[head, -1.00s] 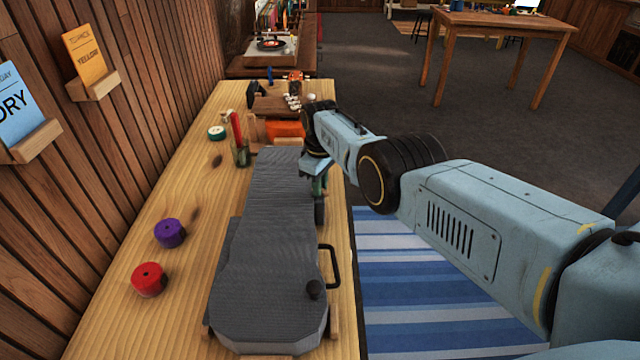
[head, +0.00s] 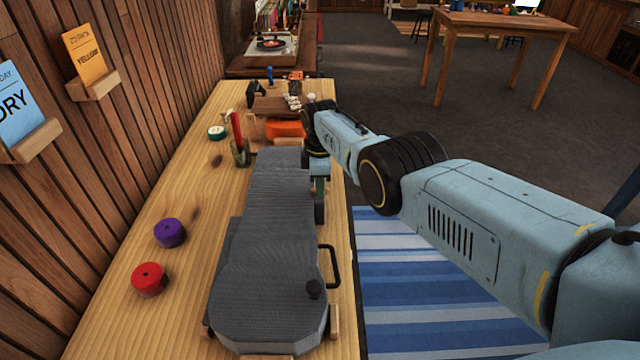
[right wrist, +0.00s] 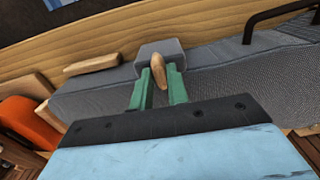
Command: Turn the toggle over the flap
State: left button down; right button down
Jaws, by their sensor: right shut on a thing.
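A long grey case (head: 265,230) lies on the wooden bench. Its side carries a small grey flap (right wrist: 160,48), seen in the right wrist view. A small oval wooden toggle (right wrist: 158,71) stands at the flap, its long side running roughly along my fingers. My right gripper (right wrist: 160,82) is shut on the toggle, a green finger on either side of it. In the head view my right gripper (head: 319,188) is at the case's right side, near the narrow part, and the toggle is hidden there. My left gripper is not in view.
An orange object (head: 285,129) and a jar (head: 240,152) stand beyond. A striped rug (head: 440,285) covers the floor right.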

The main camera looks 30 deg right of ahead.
dwell(0.3)
jog(key=c, duration=1.4)
grip_release()
jog(key=shift+o, duration=0.2)
jog(key=shift+r+p, duration=0.45)
jog(key=shift+r, duration=0.1)
notch_tip(320, 180, up, 5)
jog(key=p, duration=0.3)
jog(key=shift+f, duration=0.2)
notch_tip(320, 180, up, 8)
jog(key=p, duration=0.1)
jog(key=shift+p, duration=0.4)
jog(key=shift+f, duration=0.15)
